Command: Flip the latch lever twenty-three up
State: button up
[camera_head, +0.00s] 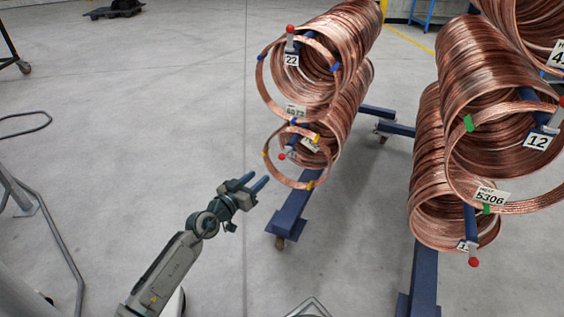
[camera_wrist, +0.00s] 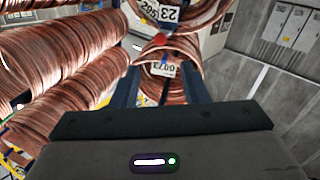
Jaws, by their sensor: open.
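Latch lever twenty-three (camera_head: 288,149) is on the lower copper coil of the left rack in the head view. It hangs downward, its red knob at the low end.
Lever 22 (camera_head: 290,40) stands upright on the upper coil, above lever twenty-three. A tag reading 6073 (camera_wrist: 162,70) hangs on a coil. The rack's blue foot (camera_head: 290,212) reaches toward me. Another rack with coils (camera_head: 485,90) stands right. The floor at left is mostly clear.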

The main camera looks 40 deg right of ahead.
aim_at(280, 158)
jog(key=x, duration=1.3)
jog(key=shift+w+d, duration=0.15)
jog(key=shift+d, duration=0.2)
grip_shut()
